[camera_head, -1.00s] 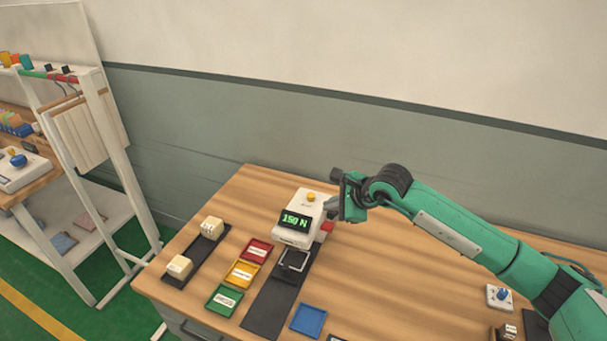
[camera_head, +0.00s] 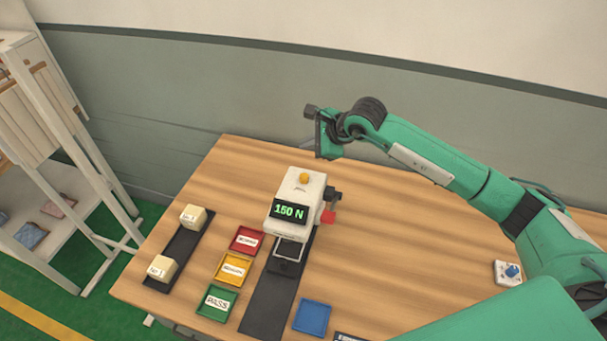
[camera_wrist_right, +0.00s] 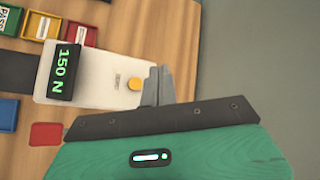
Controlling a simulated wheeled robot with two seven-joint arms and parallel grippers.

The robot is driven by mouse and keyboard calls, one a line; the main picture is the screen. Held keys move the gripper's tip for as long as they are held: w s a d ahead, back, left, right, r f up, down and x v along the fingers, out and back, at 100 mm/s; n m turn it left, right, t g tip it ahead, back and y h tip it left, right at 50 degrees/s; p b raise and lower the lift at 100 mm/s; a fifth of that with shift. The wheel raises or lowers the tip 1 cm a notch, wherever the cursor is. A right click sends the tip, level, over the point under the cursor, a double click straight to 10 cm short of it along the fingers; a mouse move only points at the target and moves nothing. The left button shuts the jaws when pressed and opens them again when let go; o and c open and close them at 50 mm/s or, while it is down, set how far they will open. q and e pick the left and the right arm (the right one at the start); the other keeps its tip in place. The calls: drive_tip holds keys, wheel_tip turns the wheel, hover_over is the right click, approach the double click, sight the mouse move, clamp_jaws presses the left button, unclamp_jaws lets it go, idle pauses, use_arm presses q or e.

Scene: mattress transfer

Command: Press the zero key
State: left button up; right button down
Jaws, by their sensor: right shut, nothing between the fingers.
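A white force tester (camera_head: 300,190) stands on the wooden table with a lit display (camera_head: 290,211) reading 150 N. A round yellow-orange key (camera_head: 304,178) sits on its top; I take it as the zero key, though its label is too small to read. In the right wrist view the key (camera_wrist_right: 134,83) is just left of my right gripper's fingertips (camera_wrist_right: 158,85). My right gripper (camera_head: 310,143) is shut and empty, above and behind the tester in the head view. Whether the fingers touch anything cannot be told, but the key looks clear of them. My left gripper is out of view.
A red part (camera_head: 328,216) and a dark knob stick out from the tester's right side. Red (camera_head: 262,240), yellow (camera_head: 221,275) and green (camera_head: 231,302) trays lie at its left, a blue tray (camera_head: 312,318) in front. A dark tray (camera_head: 181,246) holds two pale blocks.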

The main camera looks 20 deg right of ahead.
drive_tip(key=b, duration=0.3)
hover_over(308, 178)
wheel_tip(308, 178, down, 8)
drive_tip(key=shift+f, duration=0.1)
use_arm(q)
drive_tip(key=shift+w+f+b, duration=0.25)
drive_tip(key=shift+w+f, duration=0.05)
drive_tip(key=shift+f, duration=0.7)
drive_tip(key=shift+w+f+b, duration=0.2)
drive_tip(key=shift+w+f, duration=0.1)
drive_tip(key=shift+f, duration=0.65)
use_arm(e)
drive_tip(key=shift+f, duration=0.35)
use_arm(q)
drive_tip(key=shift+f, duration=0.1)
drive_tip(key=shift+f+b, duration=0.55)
drive_tip(key=shift+b, duration=0.15)
use_arm(e)
drive_tip(key=shift+f, duration=0.4)
